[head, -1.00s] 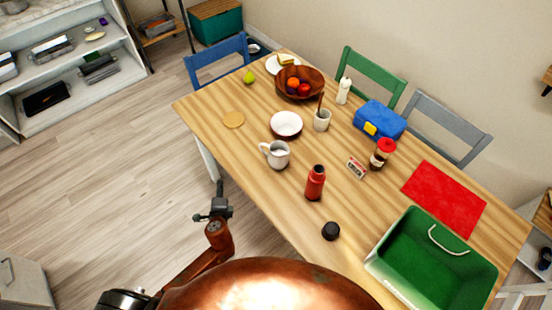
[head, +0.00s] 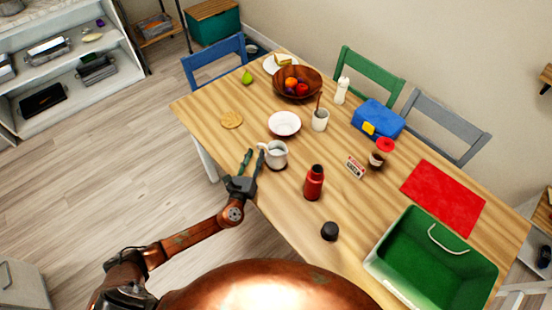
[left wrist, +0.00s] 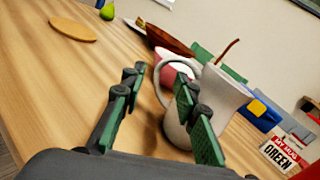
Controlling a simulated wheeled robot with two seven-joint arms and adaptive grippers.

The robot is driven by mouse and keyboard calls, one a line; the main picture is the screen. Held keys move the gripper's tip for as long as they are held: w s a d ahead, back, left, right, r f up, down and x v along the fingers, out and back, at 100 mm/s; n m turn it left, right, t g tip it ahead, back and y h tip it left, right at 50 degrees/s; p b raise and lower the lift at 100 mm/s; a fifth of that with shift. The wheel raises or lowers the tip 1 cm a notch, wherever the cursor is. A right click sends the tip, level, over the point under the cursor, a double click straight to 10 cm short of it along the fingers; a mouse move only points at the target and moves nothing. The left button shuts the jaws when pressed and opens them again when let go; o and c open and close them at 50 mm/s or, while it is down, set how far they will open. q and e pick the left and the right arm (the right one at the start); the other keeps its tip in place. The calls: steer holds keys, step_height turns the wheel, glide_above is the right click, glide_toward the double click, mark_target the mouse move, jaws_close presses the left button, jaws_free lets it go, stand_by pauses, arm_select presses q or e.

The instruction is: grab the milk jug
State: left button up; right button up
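The milk jug (head: 276,155) is a white jug with a handle on its left side, upright near the table's front edge. It also shows in the left wrist view (left wrist: 190,127), with its handle near the right finger. My left gripper (head: 252,160) is open, its two green-padded fingers at the handle side of the jug. In the left wrist view the gripper (left wrist: 160,100) has a finger on each side of a gap, and the right finger overlaps the jug's body. I cannot tell whether it touches. My right gripper is not in view.
A red bottle (head: 314,183) and a black lid (head: 329,231) stand right of the jug. A white bowl (head: 284,123) and a cup (head: 320,120) are behind it. A cork coaster (head: 232,120) lies left. A green crate (head: 384,257) is at the right end.

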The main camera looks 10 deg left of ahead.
mark_target(258, 148)
arm_select(q)
steer(key=w, duration=0.4)
steer(key=shift+w+d+f, duration=0.15)
steer(key=shift+w, duration=0.15)
jaws_close()
steer(key=shift+r, duration=0.2)
stand_by(0.4)
